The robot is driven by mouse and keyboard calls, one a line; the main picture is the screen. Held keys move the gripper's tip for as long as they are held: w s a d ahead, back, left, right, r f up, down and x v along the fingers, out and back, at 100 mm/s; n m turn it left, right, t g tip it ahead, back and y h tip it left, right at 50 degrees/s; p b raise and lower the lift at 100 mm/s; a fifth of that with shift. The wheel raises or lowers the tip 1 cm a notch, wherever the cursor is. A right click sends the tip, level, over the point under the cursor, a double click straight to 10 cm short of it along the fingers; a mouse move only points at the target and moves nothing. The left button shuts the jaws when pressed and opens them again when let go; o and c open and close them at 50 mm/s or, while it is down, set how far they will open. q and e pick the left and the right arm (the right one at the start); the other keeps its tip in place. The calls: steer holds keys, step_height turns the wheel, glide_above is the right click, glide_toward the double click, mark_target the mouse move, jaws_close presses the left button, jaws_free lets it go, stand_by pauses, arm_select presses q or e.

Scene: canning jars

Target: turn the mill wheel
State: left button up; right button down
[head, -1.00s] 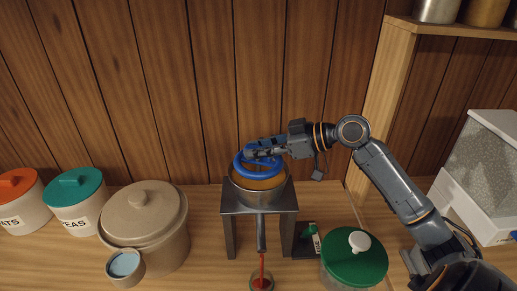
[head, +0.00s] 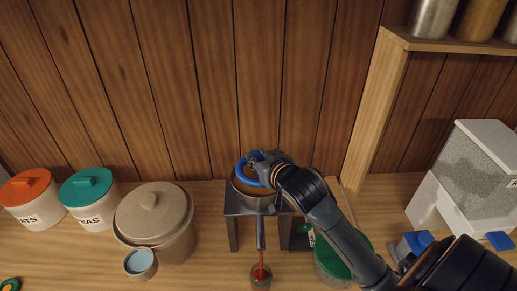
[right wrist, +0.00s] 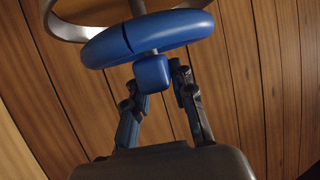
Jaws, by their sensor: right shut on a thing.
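The mill's blue wheel (head: 241,172) sits over a round metal hopper (head: 252,199) on a dark stand (head: 233,211). My right gripper (head: 262,167) is at the wheel's upper right side in the head view and covers part of it. In the right wrist view the wheel's ring (right wrist: 150,35) is at the top. A blue block (right wrist: 151,73) on its rod sits between the fingers of the right gripper (right wrist: 157,82), which is shut on it. A red stream (head: 262,260) runs from the spout (head: 261,233) into a small jar (head: 261,277). My left gripper is out of view.
A beige crock (head: 152,219), a small blue-topped cup (head: 140,263) and teal (head: 93,199) and orange (head: 32,199) lidded canisters stand left. A green-lidded container (head: 330,260) is partly hidden under my right arm. A white dispenser (head: 468,184) stands right. The wooden wall is close behind.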

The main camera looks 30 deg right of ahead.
steer(key=m+g+h+p, duration=0.1)
steer(key=m+h, duration=0.1)
steer(key=shift+a+m+h, duration=0.1)
steer(key=shift+m+h, duration=0.2)
steer(key=shift+h, duration=0.1)
steer(key=shift+f+m+h, duration=0.1)
steer(key=shift+m+h, duration=0.2)
steer(key=shift+h, duration=0.1)
steer(key=shift+f+g, duration=0.1)
steer(key=shift+g, duration=0.2)
steer(key=c, duration=1.1)
jaws_free()
steer(key=shift+s+r, duration=0.15)
steer(key=shift+r, duration=0.05)
steer(key=v, duration=0.7)
steer(key=shift+a+f, duration=0.15)
